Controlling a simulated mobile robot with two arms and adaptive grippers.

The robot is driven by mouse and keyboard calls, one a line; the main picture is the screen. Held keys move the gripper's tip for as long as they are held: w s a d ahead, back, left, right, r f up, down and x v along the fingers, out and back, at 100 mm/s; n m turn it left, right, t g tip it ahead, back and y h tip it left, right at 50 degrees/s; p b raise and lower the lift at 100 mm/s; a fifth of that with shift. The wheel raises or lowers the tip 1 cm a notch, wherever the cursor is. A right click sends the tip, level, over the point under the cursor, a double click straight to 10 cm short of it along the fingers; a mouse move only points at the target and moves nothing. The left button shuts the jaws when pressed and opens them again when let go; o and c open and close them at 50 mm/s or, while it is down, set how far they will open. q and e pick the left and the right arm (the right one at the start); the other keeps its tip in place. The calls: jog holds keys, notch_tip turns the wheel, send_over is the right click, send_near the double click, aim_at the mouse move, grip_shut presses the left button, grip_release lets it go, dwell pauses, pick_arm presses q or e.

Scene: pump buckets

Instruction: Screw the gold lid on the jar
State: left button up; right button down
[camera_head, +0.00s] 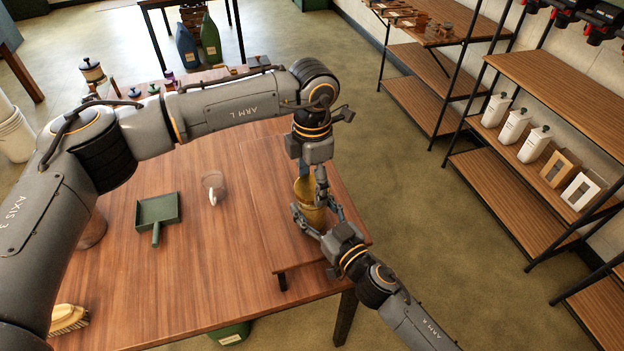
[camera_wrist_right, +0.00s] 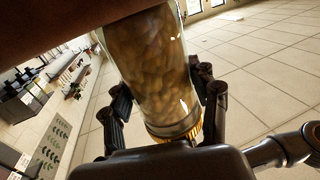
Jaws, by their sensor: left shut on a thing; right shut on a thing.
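The jar (camera_head: 312,214) stands near the right edge of the wooden table. In the right wrist view the jar (camera_wrist_right: 150,65) is clear glass full of brown pieces, with a gold band at its end near my palm. The gold lid (camera_head: 303,187) shows at the jar's top, partly covered by my grippers. My left gripper (camera_head: 311,180) points down from above and is shut on the lid. My right gripper (camera_head: 319,220) reaches in from the lower right and is shut around the jar's side; its fingers (camera_wrist_right: 160,105) flank the glass. How well the lid is seated is hidden.
The jar stands on a raised board (camera_head: 284,225) on the table (camera_head: 185,275). A clear glass mug (camera_head: 213,184), a green dustpan (camera_head: 158,212) and a brush (camera_head: 70,319) lie to the left. Shelves (camera_head: 525,205) with white bottles stand across the floor at right.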

pick_arm(q)
jog(key=m, duration=0.6)
jog(key=shift+m, duration=0.3)
jog(key=m, duration=0.6)
jog(key=o, duration=1.3)
jog(key=shift+c, duration=0.2)
jog(key=shift+r, duration=2.25)
jog(key=shift+c, duration=0.3)
